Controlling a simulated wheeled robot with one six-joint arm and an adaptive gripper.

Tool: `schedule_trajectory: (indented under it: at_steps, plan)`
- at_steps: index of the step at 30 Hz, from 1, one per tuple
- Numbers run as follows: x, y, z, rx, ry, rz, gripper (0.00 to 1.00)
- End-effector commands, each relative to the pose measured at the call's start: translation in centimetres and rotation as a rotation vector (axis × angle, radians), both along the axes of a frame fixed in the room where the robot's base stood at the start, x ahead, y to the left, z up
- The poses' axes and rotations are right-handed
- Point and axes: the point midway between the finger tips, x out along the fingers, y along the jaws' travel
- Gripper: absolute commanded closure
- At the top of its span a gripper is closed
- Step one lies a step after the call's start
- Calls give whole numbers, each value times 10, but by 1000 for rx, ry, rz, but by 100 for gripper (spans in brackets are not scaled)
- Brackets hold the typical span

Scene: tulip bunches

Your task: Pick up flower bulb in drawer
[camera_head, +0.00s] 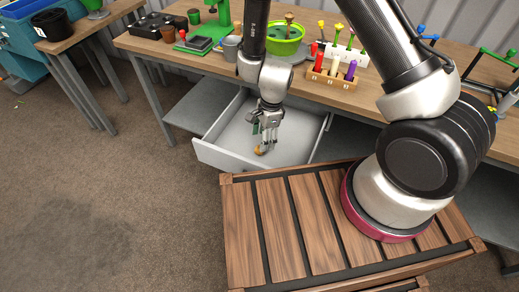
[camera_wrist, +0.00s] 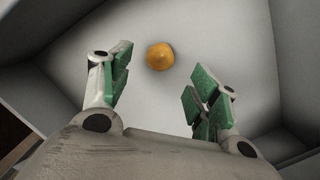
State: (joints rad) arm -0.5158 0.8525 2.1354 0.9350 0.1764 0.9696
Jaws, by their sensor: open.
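The flower bulb (camera_wrist: 160,57) is a small round orange-brown thing lying on the pale floor of the open drawer (camera_head: 210,156). It also shows in the head view (camera_head: 260,150), at the tips of my gripper (camera_head: 268,146). In the wrist view my gripper (camera_wrist: 160,92) is open, with its green-padded fingers spread apart. The bulb is a little beyond the fingertips, roughly midway between the two sides, and nothing is held. The drawer walls surround the gripper.
The workbench (camera_head: 333,95) stands above and behind the drawer, with a green bowl (camera_head: 286,45), a wooden holder of coloured tools (camera_head: 333,77) and a green stand (camera_head: 222,25) on it. A small table with a black pot (camera_head: 52,25) stands at left. The carpet (camera_head: 90,190) at left is clear.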

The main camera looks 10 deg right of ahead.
Motion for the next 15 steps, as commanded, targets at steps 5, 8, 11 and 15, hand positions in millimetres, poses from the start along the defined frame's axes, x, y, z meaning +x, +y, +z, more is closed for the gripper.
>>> schedule_trajectory:
  at_steps: [5,8,11,15]
  plan:
    - [-2,6,-25,-2,4,2,39]
    - [-2,10,-40,-2,3,0,39]
    - [-3,11,-49,-1,1,2,39]
    - [-2,12,-51,0,-1,4,39]
